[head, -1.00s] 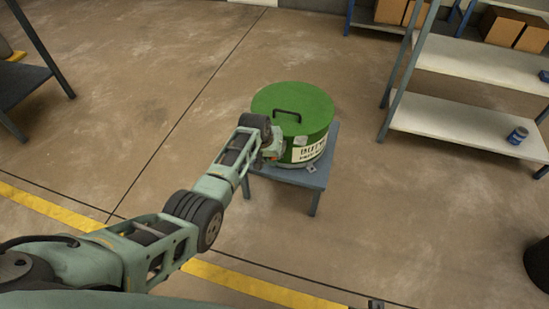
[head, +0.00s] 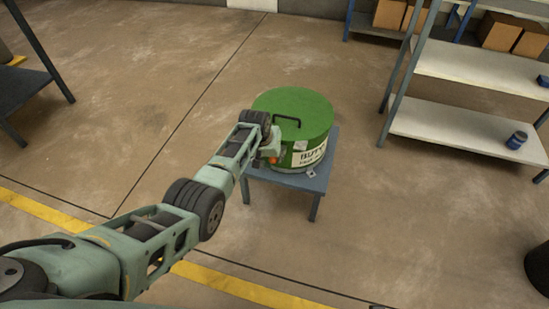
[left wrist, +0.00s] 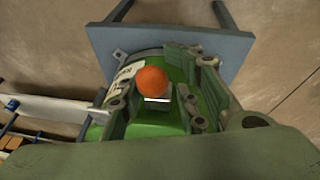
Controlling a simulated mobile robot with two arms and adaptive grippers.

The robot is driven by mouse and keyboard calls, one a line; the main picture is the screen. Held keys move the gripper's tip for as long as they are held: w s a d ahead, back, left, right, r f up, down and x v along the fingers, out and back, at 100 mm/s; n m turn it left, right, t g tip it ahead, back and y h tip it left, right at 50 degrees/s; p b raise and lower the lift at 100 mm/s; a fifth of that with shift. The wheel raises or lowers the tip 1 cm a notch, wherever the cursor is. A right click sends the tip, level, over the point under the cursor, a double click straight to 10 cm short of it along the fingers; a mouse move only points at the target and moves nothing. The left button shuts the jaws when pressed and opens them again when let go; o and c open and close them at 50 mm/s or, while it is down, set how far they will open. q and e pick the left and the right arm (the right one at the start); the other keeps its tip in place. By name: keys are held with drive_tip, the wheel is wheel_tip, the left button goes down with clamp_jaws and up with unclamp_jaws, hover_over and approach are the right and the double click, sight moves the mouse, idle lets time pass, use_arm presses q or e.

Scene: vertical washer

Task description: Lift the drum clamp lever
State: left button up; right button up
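A green drum (head: 312,108) with a dark handle on its lid and a white label stands on a small blue-grey table (head: 282,180). The orange ball knob of the clamp lever (head: 273,160) shows at the drum's near left side. It also shows in the left wrist view (left wrist: 153,81), with a pale piece just below it. My left gripper (head: 266,157) is at this side of the drum, largely hidden by its own wrist. In the left wrist view its fingers are apart, one on each side of the knob, with visible gaps. The rest of the lever is hidden. My right gripper is not in view.
White shelves (head: 470,132) with a small blue can (head: 516,140) stand at the right, with cardboard boxes (head: 500,30) behind. A dark table (head: 28,88) stands at the far left. The floor around the drum's table is clear.

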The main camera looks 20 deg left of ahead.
use_arm(q)
drive_tip(key=shift+o, duration=0.3)
drive_tip(key=shift+d, duration=0.15)
drive_tip(key=shift+d+r, duration=0.1)
drive_tip(key=v, duration=1.2)
